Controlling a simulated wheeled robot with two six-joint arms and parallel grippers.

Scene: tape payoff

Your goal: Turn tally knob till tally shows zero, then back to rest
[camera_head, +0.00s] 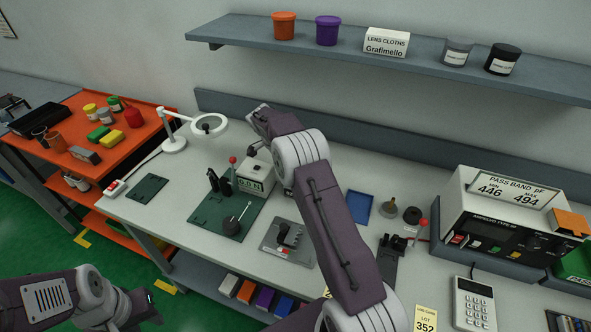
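The tally (253,180) is a small pale box on the dark green plate, with a row of small digits on its front, too small to read surely. My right arm reaches up across the bench, and its wrist hangs over the tally's back right side. The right gripper (257,150) is at the tally's top edge, mostly hidden by its own wrist; its fingers cannot be made out clearly. The tally knob cannot be told apart there. My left gripper (146,308) is low at the bottom left, in front of the bench and away from the tally; its finger gap is unclear.
A grey lever fixture (288,242) is in front. A shelf (390,62) runs above.

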